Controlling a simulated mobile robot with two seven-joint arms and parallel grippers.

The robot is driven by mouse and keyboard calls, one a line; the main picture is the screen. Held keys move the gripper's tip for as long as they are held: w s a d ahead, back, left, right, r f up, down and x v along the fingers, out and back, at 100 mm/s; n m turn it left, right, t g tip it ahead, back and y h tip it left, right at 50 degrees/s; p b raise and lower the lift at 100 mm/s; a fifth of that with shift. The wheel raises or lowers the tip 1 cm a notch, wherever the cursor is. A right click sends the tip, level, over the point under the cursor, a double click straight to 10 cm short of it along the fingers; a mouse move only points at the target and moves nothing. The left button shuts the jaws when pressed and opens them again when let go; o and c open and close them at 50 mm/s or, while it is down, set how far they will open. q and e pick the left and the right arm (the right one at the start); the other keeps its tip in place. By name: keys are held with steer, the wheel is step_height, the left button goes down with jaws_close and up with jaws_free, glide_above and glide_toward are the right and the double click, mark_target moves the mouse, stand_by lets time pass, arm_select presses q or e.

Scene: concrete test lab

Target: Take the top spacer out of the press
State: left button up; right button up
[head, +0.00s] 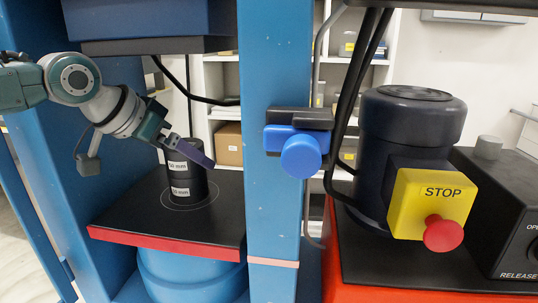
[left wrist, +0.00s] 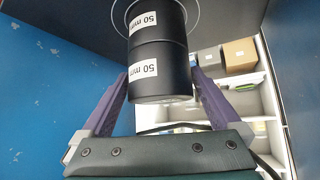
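Two black cylindrical spacers stand stacked upright on the press's black lower plate (head: 120,225), each with a white "50 mm" label. The top spacer (head: 176,158) is partly hidden by my left gripper in the head view. In the left wrist view, the picture is upside down, so the top spacer (left wrist: 160,72) is the nearer, lower one and the bottom spacer (left wrist: 158,18) lies beyond it. My left gripper (left wrist: 159,80) is open, its purple fingers on either side of the top spacer, with narrow gaps showing. The bottom spacer also shows in the head view (head: 186,192). My right gripper is out of view.
The press's dark upper block (head: 150,46) hangs above the stack. A blue column (head: 275,200) with a blue knob (head: 301,156) stands to the right. Further right are a black cylinder (head: 412,115) and a yellow STOP box (head: 432,200). Shelves stand behind.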

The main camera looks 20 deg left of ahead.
arm_select(q)
jaws_close()
steer(key=shift+r, duration=0.2)
stand_by(0.6)
